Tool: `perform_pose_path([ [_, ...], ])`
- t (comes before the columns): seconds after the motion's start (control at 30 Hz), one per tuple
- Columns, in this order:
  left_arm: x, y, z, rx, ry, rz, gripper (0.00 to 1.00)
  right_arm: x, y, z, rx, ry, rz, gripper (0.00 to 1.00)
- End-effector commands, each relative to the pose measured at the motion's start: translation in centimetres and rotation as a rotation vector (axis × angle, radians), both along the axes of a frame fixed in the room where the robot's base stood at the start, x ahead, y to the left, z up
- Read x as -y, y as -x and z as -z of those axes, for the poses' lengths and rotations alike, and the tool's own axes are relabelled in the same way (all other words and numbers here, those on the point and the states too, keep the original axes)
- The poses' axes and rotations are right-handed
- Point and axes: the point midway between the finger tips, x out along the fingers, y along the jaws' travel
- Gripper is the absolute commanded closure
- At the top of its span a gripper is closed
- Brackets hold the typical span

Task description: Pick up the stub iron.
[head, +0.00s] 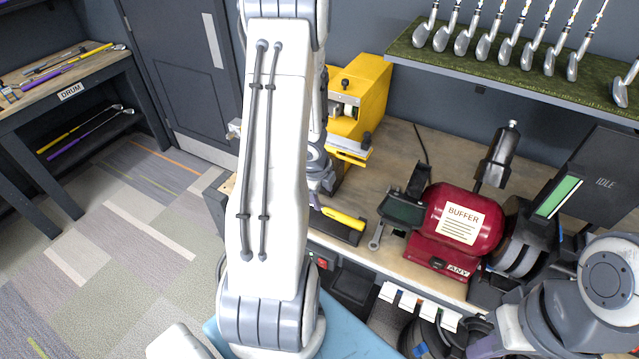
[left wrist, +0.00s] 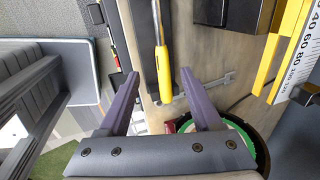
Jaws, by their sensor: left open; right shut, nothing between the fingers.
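The stub iron (head: 343,218) has a yellow grip and lies on a dark tray (head: 335,230) near the bench's front edge. Its left end is hidden behind my arm in the head view. In the left wrist view its yellow and silver length (left wrist: 163,70) runs down between the fingers. My left gripper (left wrist: 165,85) is open around the line of it, touching nothing that I can see. In the head view this gripper (head: 318,195) is mostly hidden by my forearm. My right gripper (head: 487,348) shows only in part at the bottom edge, shut and empty.
A red buffer (head: 465,215) stands right of the tray, with a spanner (head: 377,235) between them. A yellow machine (head: 362,100) stands behind. A green-topped shelf (head: 480,62) holds several irons. Bare bench (head: 400,150) shows behind the buffer.

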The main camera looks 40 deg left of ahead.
Motion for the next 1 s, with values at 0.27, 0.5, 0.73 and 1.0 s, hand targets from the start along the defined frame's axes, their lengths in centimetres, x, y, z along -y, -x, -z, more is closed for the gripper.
perform_pose_path([
  [0.27,-0.9,-0.5,4.5,-0.001,0.000,-0.008,0.34,0.0,0.0,3.5,-0.001,0.001,-0.001,1.00],
  [0.5,-1.1,-1.1,5.9,-0.001,-0.001,-0.009,0.34,0.0,0.0,4.4,-0.001,0.001,0.001,1.00],
  [0.73,-1.5,-2.3,9.4,0.000,-0.001,-0.007,0.34,0.0,0.0,6.7,0.000,0.000,0.005,1.00],
  [1.0,-1.5,-2.6,9.7,0.001,-0.002,-0.006,0.34,0.0,0.0,6.8,-0.001,0.000,0.006,1.00],
])
